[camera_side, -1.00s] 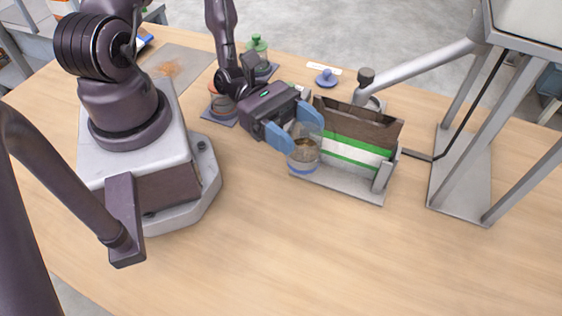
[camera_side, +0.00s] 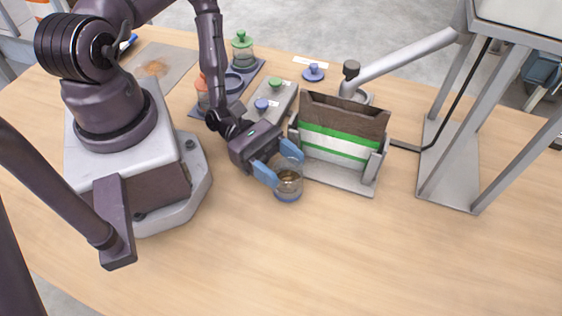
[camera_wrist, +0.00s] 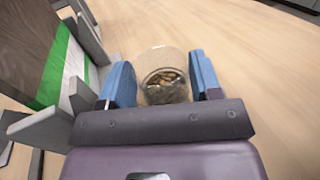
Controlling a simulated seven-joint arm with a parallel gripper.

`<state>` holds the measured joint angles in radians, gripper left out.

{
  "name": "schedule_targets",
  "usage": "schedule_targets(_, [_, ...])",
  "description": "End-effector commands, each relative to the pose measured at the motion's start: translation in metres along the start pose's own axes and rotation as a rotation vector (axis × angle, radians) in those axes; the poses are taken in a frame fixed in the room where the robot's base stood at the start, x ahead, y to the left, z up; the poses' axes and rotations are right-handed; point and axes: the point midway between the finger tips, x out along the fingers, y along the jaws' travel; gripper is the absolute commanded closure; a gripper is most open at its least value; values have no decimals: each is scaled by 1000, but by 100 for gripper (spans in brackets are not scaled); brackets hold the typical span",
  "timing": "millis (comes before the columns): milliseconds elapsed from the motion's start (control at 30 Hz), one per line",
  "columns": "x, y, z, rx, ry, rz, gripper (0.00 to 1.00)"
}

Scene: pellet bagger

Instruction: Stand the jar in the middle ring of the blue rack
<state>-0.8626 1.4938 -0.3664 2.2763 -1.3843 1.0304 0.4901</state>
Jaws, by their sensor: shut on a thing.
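The clear jar (camera_side: 288,186) has brown pellets in its bottom and a bluish base. My gripper (camera_side: 279,164) is shut on the jar, a blue finger on each side. In the wrist view the jar (camera_wrist: 164,76) sits upright between the fingers. I cannot tell whether its base touches the table. The blue rack (camera_side: 252,76) lies behind my gripper, towards the back left. A green-topped jar (camera_side: 242,52) stands at its far end and an orange-topped jar (camera_side: 202,96) at its near end, partly hidden by my arm. The middle ring (camera_side: 234,83) between them looks empty.
A bag holder (camera_side: 340,178) with a green-striped bag (camera_side: 335,140) stands just right of the jar. A grey plate with blue (camera_side: 262,104) and green (camera_side: 275,82) lids lies between gripper and rack. A metal frame (camera_side: 450,165) stands right. The front table is clear.

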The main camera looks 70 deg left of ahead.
Motion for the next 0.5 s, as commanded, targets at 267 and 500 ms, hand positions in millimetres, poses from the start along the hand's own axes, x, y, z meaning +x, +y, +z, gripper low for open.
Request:
schedule_targets(267, [0,0,-3,0,0,0,31])
schedule_targets(500, [0,0,-2,0,0,0,31])
